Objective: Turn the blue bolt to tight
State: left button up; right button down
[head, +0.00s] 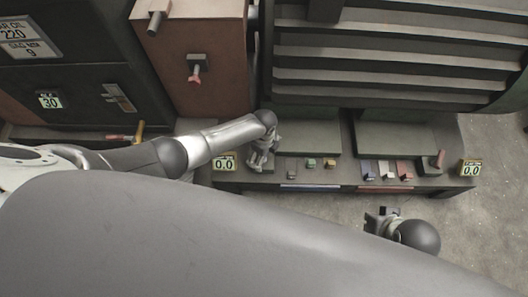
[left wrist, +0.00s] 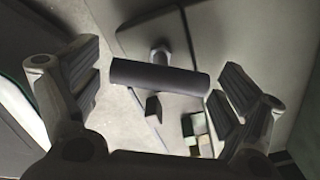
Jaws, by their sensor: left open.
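In the left wrist view, a dark T-shaped handle (left wrist: 160,75) lies across the space between the fingers of my left gripper (left wrist: 160,98). The fingers are open, one at each end of its bar, with no clear contact. Its colour reads dark grey, so I cannot tell whether it is the blue bolt. In the head view my left gripper (head: 262,160) is over the left end of the low bench, covering what is under it. My right gripper (head: 384,215) is in front of the bench, over the floor; its jaw opening is unclear.
A brown cabinet (head: 225,75) with a red-tipped knob (head: 195,75) stands behind my left arm. Grey floor (head: 490,220) is free at the right.

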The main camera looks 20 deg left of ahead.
pick_arm(q)
jog(key=shift+r, duration=0.1)
notch_tip(320, 180, up, 12)
dwell(0.6)
dwell(0.5)
